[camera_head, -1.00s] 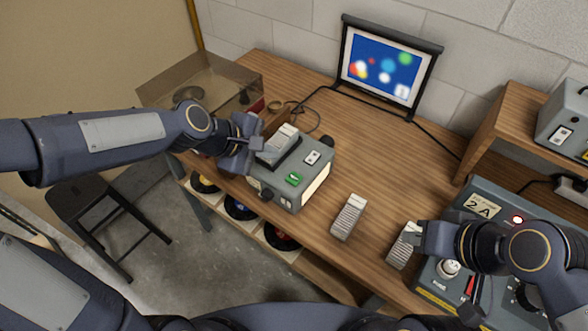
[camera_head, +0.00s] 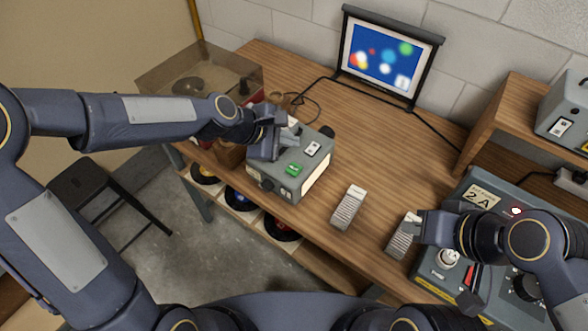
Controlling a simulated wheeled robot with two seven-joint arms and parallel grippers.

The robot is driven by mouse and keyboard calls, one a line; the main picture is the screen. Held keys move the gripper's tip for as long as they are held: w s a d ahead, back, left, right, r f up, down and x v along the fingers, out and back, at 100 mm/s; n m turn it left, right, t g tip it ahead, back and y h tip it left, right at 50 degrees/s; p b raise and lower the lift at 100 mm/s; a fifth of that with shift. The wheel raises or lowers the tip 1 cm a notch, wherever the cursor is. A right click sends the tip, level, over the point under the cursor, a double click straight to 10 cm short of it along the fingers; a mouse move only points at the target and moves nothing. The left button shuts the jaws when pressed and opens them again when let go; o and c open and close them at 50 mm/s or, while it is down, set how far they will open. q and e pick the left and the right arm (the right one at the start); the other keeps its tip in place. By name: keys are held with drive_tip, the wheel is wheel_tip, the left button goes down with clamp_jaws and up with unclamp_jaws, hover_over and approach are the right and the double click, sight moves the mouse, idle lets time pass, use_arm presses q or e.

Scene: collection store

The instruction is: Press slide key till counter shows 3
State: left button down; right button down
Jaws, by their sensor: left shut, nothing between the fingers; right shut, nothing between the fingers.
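The grey slide projector (camera_head: 283,186) stands near the table's front left edge. A green key (camera_head: 293,169) and a white rocker switch (camera_head: 313,149) are on its top; which is the slide key I cannot tell for sure. My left gripper (camera_head: 272,147) is shut and empty, over the projector's left part, left of the green key, and hides much of the slide tray there. Contact cannot be told. The lit screen (camera_head: 380,52) shows coloured discs on blue, with a small pale square whose figure is unreadable. My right gripper (camera_head: 420,228) is shut at a ribbed grey tray (camera_head: 402,238).
Another ribbed tray (camera_head: 348,207) lies mid-table. A grey control box (camera_head: 450,205) marked 2A is at the right, below a wooden shelf (camera_head: 508,100). A clear-sided case (camera_head: 190,85) stands behind left. Cables run across the table.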

sight(290, 170)
use_arm(q)
wheel_tip(290, 170, down, 7)
drive_tip(key=b, duration=0.5)
drive_tip(key=shift+f+b, duration=0.2)
drive_tip(key=shift+b, duration=0.15)
drive_tip(key=shift+f, duration=0.15)
idle(1.3)
drive_tip(key=shift+f+b, duration=0.25)
drive_tip(key=shift+b, duration=0.15)
drive_tip(key=shift+f+b, duration=0.35)
drive_tip(key=shift+f, duration=0.1)
idle(0.5)
drive_tip(key=shift+r, duration=0.15)
drive_tip(key=shift+r+p, duration=0.75)
wheel_tip(290, 170, up, 5)
drive_tip(key=p, duration=0.4)
drive_tip(key=shift+p, duration=0.3)
